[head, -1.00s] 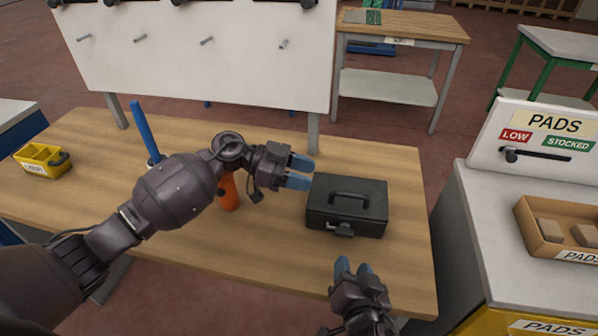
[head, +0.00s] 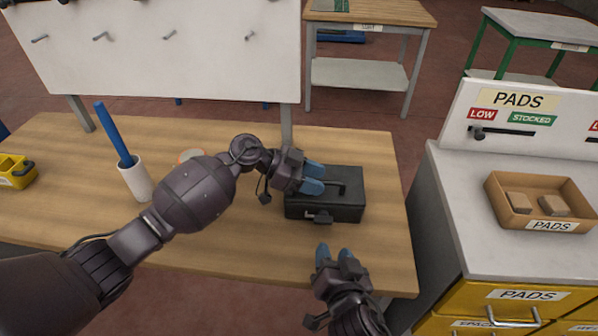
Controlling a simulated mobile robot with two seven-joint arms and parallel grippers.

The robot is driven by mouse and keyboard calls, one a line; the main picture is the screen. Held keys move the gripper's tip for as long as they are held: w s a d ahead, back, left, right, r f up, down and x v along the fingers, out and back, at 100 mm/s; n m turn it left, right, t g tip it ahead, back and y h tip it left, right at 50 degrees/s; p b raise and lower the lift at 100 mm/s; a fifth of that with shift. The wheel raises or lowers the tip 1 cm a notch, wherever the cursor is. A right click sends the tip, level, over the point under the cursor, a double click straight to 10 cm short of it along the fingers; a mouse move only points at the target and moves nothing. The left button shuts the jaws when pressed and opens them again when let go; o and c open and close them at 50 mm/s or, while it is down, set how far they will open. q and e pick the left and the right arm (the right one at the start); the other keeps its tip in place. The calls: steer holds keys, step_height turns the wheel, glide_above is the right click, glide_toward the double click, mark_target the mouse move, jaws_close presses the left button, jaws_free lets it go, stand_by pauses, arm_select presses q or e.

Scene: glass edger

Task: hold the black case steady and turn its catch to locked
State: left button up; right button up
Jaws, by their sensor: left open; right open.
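The black case (head: 345,207) lies flat and closed on the wooden table (head: 250,245), with a handle on its lid. Its catch (head: 318,217) is on the front face, left of the middle; its exact setting is too small to tell. My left gripper (head: 313,178) is open over the left part of the lid and hides some of the lid and handle. I cannot tell whether its blue fingertips touch the case. My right gripper (head: 334,252) is open and empty, in front of the case and below the catch in the picture, apart from it.
A white cup (head: 134,180) holding a blue-handled tool (head: 113,134) stands at the left, near a yellow bin (head: 15,172). A pegboard panel (head: 160,60) rises behind the table. At right is a cabinet with a box of pads (head: 540,203). The table right of the case is clear.

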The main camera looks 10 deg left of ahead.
arm_select(q)
steer(key=shift+d+f, duration=0.2)
steer(key=shift+d, duration=0.3)
steer(key=shift+c, duration=0.4)
